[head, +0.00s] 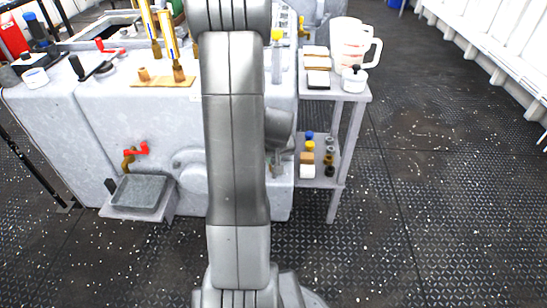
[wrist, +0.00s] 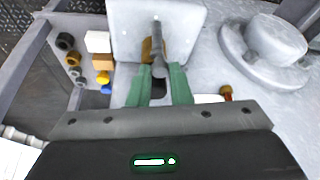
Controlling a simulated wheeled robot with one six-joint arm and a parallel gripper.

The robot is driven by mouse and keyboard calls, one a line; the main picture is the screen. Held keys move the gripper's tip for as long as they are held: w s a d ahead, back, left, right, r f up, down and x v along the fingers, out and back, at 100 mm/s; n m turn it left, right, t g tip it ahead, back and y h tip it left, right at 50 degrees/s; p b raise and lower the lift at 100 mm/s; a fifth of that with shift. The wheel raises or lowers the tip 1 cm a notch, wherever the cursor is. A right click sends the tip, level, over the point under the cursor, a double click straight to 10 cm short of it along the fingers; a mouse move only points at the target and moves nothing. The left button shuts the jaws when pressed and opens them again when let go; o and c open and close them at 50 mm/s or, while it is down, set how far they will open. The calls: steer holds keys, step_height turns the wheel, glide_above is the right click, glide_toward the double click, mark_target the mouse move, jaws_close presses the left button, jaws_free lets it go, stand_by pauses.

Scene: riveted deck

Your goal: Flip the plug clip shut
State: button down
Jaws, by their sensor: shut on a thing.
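My gripper (wrist: 161,72) shows in the wrist view as two green fingers reaching up from the dark wrist body. They are closed about a dark grey bar (wrist: 158,42), which looks like the plug clip's lever. The bar runs up from between the fingertips across a pale grey plate (wrist: 186,15). A brass-coloured piece (wrist: 146,50) sits just left of the bar. The fingers and wrist hide the bar's lower end. In the head view my arm covers the middle, and the clip and fingertips are hidden there.
A grey machine housing (head: 130,110) fills the left, with a tray (head: 140,192) below a red-handled tap (head: 136,148). A side stand (head: 350,92) at right carries a white jug (head: 350,45). A round boss (wrist: 275,40) stands close right of the gripper. Floor at right is clear.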

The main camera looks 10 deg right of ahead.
steer(key=shift+r+m+p, duration=0.1)
steer(key=shift+m+p, duration=0.3)
steer(key=shift+p, duration=0.4)
steer(key=shift+a, duration=0.1)
steer(key=shift+f+m+h, duration=0.2)
steer(key=shift+m+h, duration=0.2)
steer(key=shift+m, duration=0.1)
steer(key=m+b, duration=0.1)
steer(key=b, duration=0.2)
steer(key=shift+f, duration=0.2)
steer(key=m+h+b, duration=0.1)
steer(key=m+b, duration=0.1)
steer(key=b, duration=0.3)
steer(key=shift+w+g, duration=0.1)
steer(key=shift+g, duration=0.2)
steer(key=shift+a+r+m+h+b, duration=0.15)
steer(key=shift+m+h+b, duration=0.25)
steer(key=shift+m+b, duration=0.7)
steer(key=shift+r+b, duration=0.15)
steer(key=shift+b, duration=0.2)
